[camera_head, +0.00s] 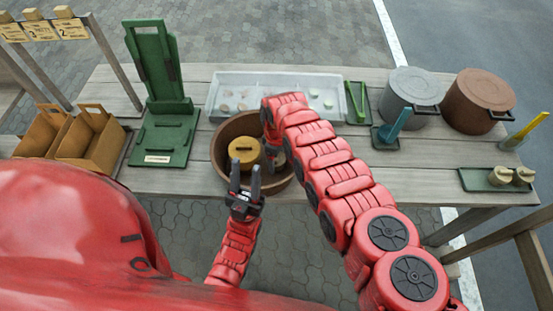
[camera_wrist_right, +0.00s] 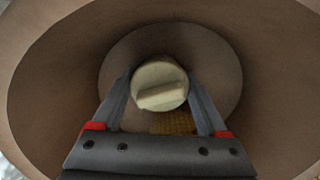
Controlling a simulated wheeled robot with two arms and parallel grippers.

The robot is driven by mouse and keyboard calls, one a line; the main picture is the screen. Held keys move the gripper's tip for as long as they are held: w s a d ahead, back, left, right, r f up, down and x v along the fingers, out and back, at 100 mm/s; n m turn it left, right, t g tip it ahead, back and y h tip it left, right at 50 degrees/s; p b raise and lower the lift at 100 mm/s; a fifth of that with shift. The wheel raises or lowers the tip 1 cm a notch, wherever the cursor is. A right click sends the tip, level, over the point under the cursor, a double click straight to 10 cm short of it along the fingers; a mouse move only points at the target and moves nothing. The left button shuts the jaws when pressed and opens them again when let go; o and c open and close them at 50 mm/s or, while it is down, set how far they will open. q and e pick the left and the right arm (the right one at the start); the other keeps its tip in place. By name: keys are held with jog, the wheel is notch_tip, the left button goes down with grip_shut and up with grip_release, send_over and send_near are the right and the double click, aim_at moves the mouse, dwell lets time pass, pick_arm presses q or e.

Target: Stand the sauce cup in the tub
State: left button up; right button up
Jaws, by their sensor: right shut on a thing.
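The brown tub (camera_head: 219,148) sits at the front middle of the table; its wall (camera_wrist_right: 50,75) surrounds my right gripper in the wrist view. My right gripper (camera_wrist_right: 160,88) is shut on the sauce cup (camera_wrist_right: 160,72), a small round pot with a pale ridged lid. The cup is inside the tub's outline; I cannot tell whether it touches the floor. In the head view my right arm mostly hides the cup. A round yellow-tan thing (camera_head: 244,148) is also in the tub, beside the right gripper. My left gripper (camera_head: 245,168) is open and empty at the tub's front rim.
A pale tray (camera_head: 228,82) with small items stands behind the tub. A green stand (camera_head: 160,132) and brown carriers (camera_head: 92,150) are to the left. Green tongs (camera_head: 356,97), two lidded pots (camera_head: 408,95) (camera_head: 482,100) and a green tray (camera_head: 474,181) with similar cups are to the right.

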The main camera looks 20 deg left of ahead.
jog(key=shift+f, duration=0.1)
jog(key=o, duration=1.3)
jog(key=shift+r, duration=0.45)
notch_tip(320, 180, up, 2)
jog(key=shift+r+p, duration=0.1)
jog(key=shift+p, duration=0.45)
notch_tip(320, 180, up, 9)
jog(key=shift+r+b, duration=0.1)
jog(key=shift+b, duration=0.75)
